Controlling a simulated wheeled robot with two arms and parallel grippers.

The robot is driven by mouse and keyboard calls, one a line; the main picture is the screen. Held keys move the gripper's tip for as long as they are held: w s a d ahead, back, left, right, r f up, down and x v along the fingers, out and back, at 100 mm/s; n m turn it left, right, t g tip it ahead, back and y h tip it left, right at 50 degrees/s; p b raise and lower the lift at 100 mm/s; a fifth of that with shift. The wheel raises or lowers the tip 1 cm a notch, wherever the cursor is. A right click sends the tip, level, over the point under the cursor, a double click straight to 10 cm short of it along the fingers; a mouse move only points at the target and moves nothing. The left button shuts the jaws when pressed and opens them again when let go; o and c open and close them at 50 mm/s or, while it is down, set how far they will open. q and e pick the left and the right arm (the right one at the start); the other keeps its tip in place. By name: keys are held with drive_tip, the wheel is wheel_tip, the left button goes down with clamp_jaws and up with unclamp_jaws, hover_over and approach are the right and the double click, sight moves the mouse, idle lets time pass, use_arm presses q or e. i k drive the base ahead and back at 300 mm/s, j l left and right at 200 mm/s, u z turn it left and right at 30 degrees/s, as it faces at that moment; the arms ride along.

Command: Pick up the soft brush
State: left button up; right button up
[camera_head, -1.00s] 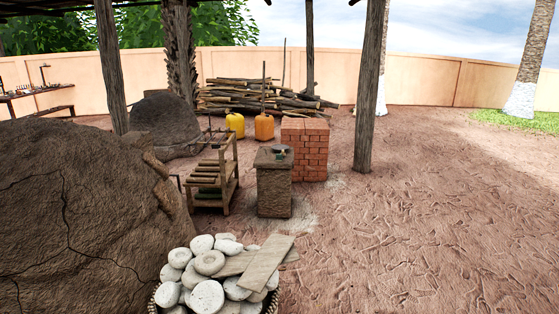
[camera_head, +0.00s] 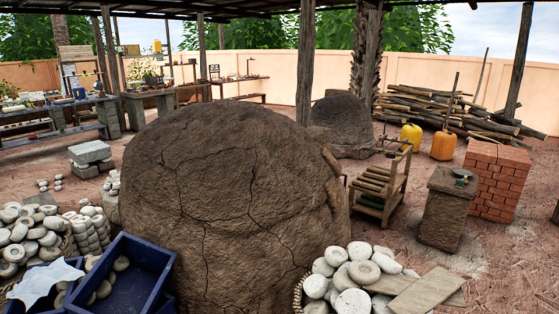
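I cannot make out a soft brush in this view. Small items too tiny to tell apart lie on the work tables (camera_head: 60,104) at the far left and on the back table (camera_head: 240,79). A small dark and green item (camera_head: 462,179) sits on the mud-brick pedestal (camera_head: 445,213) at the right; I cannot tell what it is. Neither of my grippers is in view.
A large cracked mud kiln (camera_head: 235,190) fills the middle. Blue crates (camera_head: 128,262) and piles of pale discs (camera_head: 35,232) stand at the front left. A basket of stones (camera_head: 352,275), a wooden rack (camera_head: 381,187) and red bricks (camera_head: 496,180) are right. Bare ground shows between them.

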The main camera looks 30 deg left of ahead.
sight(459, 184)
drive_tip(key=i+l+z, duration=0.5)
drive_tip(key=i+z, duration=0.15)
drive_tip(key=i+l+z, duration=0.1)
drive_tip(key=i+z, duration=0.4)
drive_tip(key=i, duration=0.95)
drive_tip(key=i+j+u, duration=0.1)
drive_tip(key=i+u, duration=0.15)
drive_tip(key=i, duration=0.45)
drive_tip(key=i+u, duration=0.25)
drive_tip(key=i, duration=0.4)
drive_tip(key=i+l+u, duration=0.25)
drive_tip(key=i, duration=0.4)
drive_tip(key=i+j+u, duration=0.25)
drive_tip(key=i, duration=0.2)
drive_tip(key=i+l+u, duration=0.1)
drive_tip(key=i+u, duration=0.15)
drive_tip(key=i, duration=0.25)
drive_tip(key=i+u, duration=0.25)
drive_tip(key=i, duration=0.25)
drive_tip(key=i+l+u, duration=0.3)
drive_tip(key=i, duration=0.15)
drive_tip(key=i+l+u, duration=0.25)
drive_tip(key=i, duration=0.2)
drive_tip(key=j, duration=0.1)
